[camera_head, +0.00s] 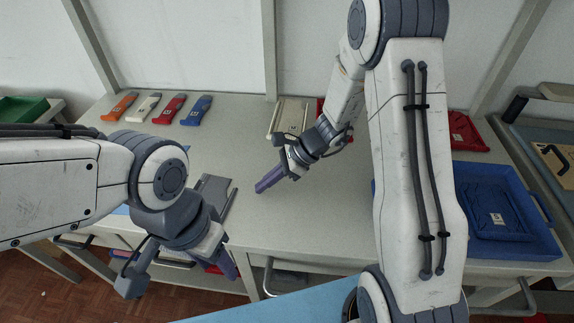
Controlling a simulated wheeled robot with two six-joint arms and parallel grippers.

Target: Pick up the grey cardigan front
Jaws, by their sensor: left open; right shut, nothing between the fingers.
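A flat dark grey piece (215,187), which may be the grey cardigan front, lies near the table's front edge, left of centre. My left arm partly covers it, and its fabric detail cannot be made out. My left gripper (229,267) is open, pointing down in front of the table edge, nearer to me than the grey piece. Its purple fingers are partly hidden by its own body. My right gripper (264,186) is shut and empty over the middle of the table, to the right of the grey piece and apart from it.
Orange (120,105), white (145,107), red (171,109) and blue (196,109) pieces lie in a row at the back left. A cream holder (289,119) stands at back centre. A blue tray (527,248) with a dark blue folded garment (493,212) is at right, beside red cloth (467,133).

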